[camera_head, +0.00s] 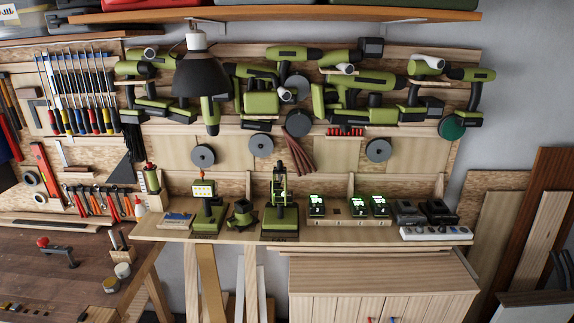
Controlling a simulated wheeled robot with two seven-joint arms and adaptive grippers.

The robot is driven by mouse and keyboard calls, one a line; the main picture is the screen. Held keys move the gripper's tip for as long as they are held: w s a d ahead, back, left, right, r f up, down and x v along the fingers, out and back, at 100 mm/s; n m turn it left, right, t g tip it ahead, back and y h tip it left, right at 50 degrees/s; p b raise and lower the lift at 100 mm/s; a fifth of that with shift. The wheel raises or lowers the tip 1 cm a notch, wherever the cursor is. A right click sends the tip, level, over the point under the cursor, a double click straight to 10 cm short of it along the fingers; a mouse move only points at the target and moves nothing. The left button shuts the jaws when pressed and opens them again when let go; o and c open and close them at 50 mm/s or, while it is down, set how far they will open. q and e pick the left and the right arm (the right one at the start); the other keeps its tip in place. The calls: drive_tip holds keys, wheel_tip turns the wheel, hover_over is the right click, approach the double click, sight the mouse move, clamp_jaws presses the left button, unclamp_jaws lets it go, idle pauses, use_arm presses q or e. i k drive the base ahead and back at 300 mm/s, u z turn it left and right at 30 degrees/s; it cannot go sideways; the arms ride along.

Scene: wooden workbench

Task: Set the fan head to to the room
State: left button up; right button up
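I cannot make out a fan head for certain. A squat green and black device (240,214) with a dark star-shaped outline stands on the wall shelf, between a green work light with a lit panel (204,197) and a tall green and black upright tool (280,196). Which way any fan face points is too small to tell. Neither of my grippers shows in the head view.
The narrow wooden shelf (345,239) also holds chargers with lit displays (349,206) and a power strip (435,233). Green power tools hang above. A black lamp (200,75) hangs in front. A wooden cabinet (383,287) stands below; a workbench (35,265) is at left.

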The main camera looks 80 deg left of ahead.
sight(275, 185)
drive_tip(key=u, duration=0.6)
drive_tip(key=i, duration=0.95)
drive_tip(key=u, duration=0.95)
